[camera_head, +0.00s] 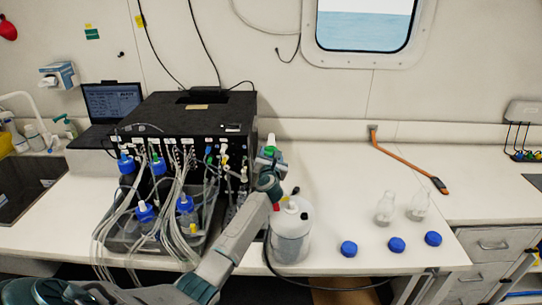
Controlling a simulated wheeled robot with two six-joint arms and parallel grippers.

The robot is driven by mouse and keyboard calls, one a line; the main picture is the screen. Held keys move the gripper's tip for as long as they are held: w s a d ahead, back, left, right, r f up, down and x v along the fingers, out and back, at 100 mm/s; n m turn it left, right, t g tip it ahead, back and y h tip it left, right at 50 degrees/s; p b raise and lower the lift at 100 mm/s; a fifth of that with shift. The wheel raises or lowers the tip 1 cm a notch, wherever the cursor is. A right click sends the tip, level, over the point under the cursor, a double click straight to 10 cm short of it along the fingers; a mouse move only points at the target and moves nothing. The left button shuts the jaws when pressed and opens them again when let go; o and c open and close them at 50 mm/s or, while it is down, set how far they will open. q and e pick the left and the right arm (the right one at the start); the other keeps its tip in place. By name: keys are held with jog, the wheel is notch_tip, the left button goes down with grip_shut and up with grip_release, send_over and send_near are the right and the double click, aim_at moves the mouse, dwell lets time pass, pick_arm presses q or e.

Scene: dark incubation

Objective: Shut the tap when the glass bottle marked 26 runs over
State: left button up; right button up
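Two small clear glass bottles stand upright and uncapped on the white bench at the right, one glass bottle (386,208) left of the other glass bottle (419,205). No number is readable on either, so I cannot tell which is 26. A white carboy (291,240) stands near the front edge; a tap on it cannot be made out. My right gripper is out of view.
Blue caps (396,244) lie along the front edge. A black box (185,125) with many tubes stands at the left, with blue-capped bottles in a grey tray (122,236) before it. An orange strap-like tool (405,160) lies behind the glass bottles.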

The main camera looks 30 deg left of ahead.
pick_arm(q)
jog(key=shift+c, duration=1)
jog(key=shift+m+p, duration=0.6)
jog(key=shift+m, duration=1)
jog(key=m, duration=0.5)
jog(key=shift+d+f+p, duration=0.1)
jog(key=shift+f+p, duration=0.05)
jog(key=shift+p, duration=0.15)
jog(key=m, duration=0.5)
jog(key=shift+f, duration=0.1)
jog(key=shift+m, duration=0.4)
